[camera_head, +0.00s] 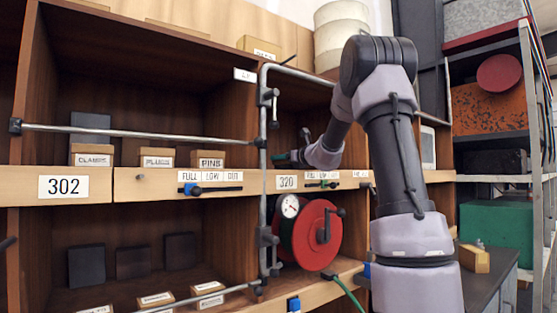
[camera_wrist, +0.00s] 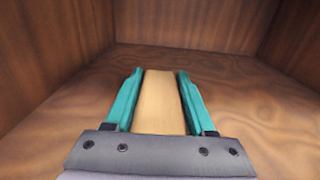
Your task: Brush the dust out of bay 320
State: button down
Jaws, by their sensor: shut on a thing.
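The label 320 (camera_head: 287,182) is on the shelf edge, and an open wooden bay (camera_head: 283,125) lies directly above it. My arm reaches into this bay from the right. My gripper (camera_head: 284,158) is low in the bay, mostly hidden behind my wrist. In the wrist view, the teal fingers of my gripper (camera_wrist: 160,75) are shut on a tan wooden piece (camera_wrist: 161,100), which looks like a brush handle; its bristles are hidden. The bay's wooden floor (camera_wrist: 258,100) shows mottled brown grain, and I cannot tell dust from grain.
A metal pipe frame (camera_head: 263,130) stands at the bay's left edge, with a rod (camera_head: 140,132) running left. Below are a red reel (camera_head: 316,235) and a green hose (camera_head: 348,293). Boxes (camera_head: 157,157) stand in the left bay. The bay walls (camera_wrist: 60,50) enclose my gripper.

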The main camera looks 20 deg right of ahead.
jog(key=shift+w+d+r, duration=0.1)
jog(key=shift+w+d, duration=0.15)
jog(key=shift+d, duration=0.55)
jog(key=shift+w+d+f, duration=0.1)
jog(key=shift+w+d, duration=0.3)
jog(key=shift+d, duration=0.65)
jog(key=shift+w+d+f, duration=0.1)
jog(key=shift+w+d, duration=0.3)
jog(key=shift+d, duration=0.7)
jog(key=shift+w+d, duration=0.4)
jog(key=shift+d, duration=0.65)
jog(key=shift+s+a+r, duration=0.1)
jog(key=shift+s+a, duration=0.7)
jog(key=shift+a, duration=1.4)
jog(key=shift+s+a, duration=0.8)
jog(key=shift+a, duration=1.35)
jog(key=shift+s+a+r, duration=0.1)
jog(key=shift+s+a, duration=0.7)
jog(key=shift+a, duration=1.4)
jog(key=shift+w+d+f, duration=0.1)
jog(key=shift+w+d, duration=0.2)
jog(key=shift+d, duration=0.55)
jog(key=shift+w+d+f, duration=0.1)
jog(key=shift+w+d, duration=0.2)
jog(key=shift+d, duration=0.55)
